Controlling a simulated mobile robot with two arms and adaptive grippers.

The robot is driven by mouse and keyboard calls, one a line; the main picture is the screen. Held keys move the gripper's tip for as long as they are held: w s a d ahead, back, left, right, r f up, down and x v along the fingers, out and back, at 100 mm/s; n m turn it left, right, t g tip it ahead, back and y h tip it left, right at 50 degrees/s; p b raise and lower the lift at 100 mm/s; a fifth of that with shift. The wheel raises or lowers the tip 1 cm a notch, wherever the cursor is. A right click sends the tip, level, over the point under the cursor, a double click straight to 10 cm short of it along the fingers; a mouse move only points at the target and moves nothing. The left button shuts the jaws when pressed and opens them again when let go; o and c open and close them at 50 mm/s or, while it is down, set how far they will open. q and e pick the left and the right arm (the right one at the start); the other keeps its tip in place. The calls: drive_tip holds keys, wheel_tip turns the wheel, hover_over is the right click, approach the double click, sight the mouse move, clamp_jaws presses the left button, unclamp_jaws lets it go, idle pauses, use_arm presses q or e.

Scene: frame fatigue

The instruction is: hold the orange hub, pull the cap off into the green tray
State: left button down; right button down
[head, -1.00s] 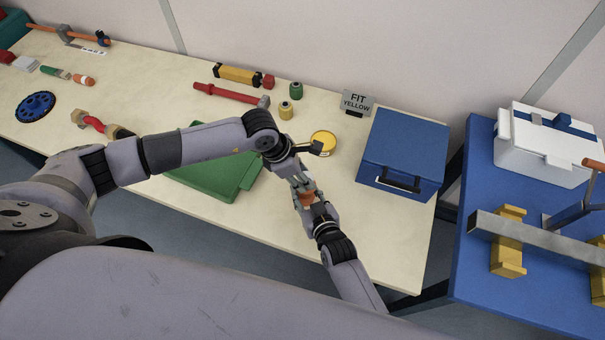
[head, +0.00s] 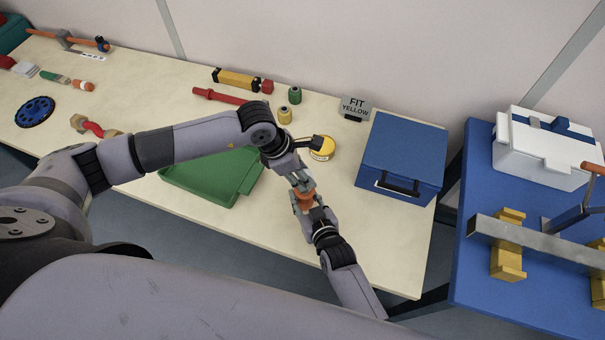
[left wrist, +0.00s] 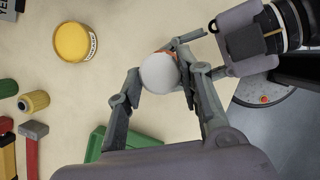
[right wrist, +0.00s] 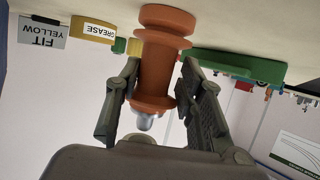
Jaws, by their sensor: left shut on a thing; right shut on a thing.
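Whether the cap is still seated in the hub is unclear. The green tray (head: 190,187) lies on the table, left of both grippers, partly behind my left arm.
A yellow grease tin (head: 323,147) stands close behind the grippers. A blue box (head: 405,150) is on the right. A red tool (head: 222,97), small green (head: 295,95) and yellow (head: 285,115) parts lie behind. The blue table (head: 480,270) stands farther right.

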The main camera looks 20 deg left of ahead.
use_arm(q)
drive_tip(key=shift+r, duration=0.1)
use_arm(e)
drive_tip(key=shift+s+f, duration=0.2)
drive_tip(key=shift+f, duration=0.05)
use_arm(q)
drive_tip(key=shift+r, duration=1.95)
use_arm(e)
drive_tip(key=shift+f, duration=0.1)
use_arm(q)
drive_tip(key=w+a+f+n+t+y, duration=0.1)
drive_tip(key=a+f+n, duration=0.2)
drive_tip(key=a+n, duration=0.35)
drive_tip(key=w+a+f+n+t+y, duration=0.1)
drive_tip(key=w+a+f+n+y, duration=0.15)
drive_tip(key=a, duration=0.75)
drive_tip(key=n+y, duration=0.2)
drive_tip(key=n, duration=0.5)
hover_over(212, 164)
drive_tip(key=s+d, duration=0.1)
drive_tip(key=s, duration=0.1)
drive_tip(key=f, duration=0.1)
wheel_tip(212, 164, down, 5)
drive_tip(key=shift+w+a+f, duration=0.15)
drive_tip(key=shift+f, duration=2.35)
